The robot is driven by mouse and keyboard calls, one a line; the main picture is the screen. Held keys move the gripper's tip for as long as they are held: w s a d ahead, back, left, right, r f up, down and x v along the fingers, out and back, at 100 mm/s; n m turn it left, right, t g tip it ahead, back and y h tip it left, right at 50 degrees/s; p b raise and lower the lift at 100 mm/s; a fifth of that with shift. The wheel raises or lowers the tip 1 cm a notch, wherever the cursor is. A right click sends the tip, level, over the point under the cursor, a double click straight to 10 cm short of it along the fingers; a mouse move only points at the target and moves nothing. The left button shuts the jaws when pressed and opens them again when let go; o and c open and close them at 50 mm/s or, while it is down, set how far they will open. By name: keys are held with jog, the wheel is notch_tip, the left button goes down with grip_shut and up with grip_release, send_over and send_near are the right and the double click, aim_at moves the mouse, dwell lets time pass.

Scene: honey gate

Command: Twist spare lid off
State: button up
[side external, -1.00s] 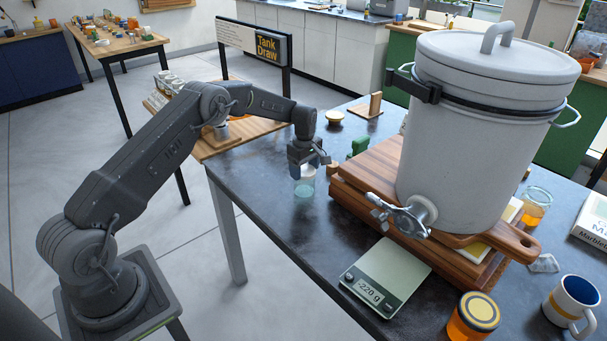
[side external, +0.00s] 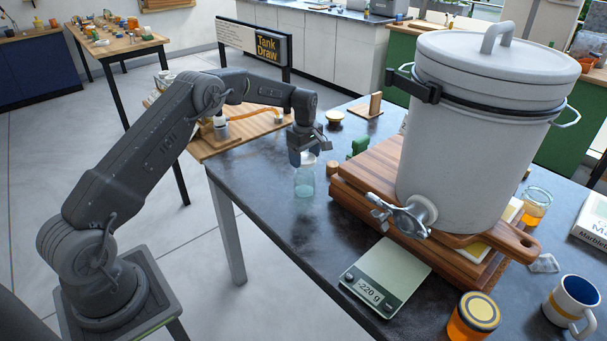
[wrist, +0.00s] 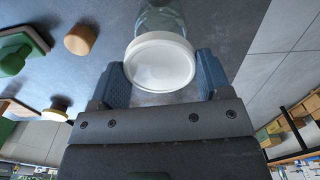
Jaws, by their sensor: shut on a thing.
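The spare jar (side external: 304,184) is clear glass and stands upright on the dark table near its left edge. Its white lid (side external: 309,157) is between my fingers and sits higher than before, at or just above the jar's mouth; I cannot tell whether a thin gap separates them. In the wrist view the round lid (wrist: 160,63) lies between the two blue finger pads, and the glass of the jar (wrist: 162,16) shows beyond it. My gripper (wrist: 162,80) is shut on the lid. In the side view my gripper (side external: 306,157) points down over the jar.
A large white tank (side external: 470,140) with a metal tap (side external: 402,217) stands on a wooden board (side external: 365,190) to the right. A green object (side external: 358,147) and a small wooden piece (side external: 332,167) are close by on the right.

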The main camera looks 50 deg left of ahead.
jog(key=shift+r, duration=1.3)
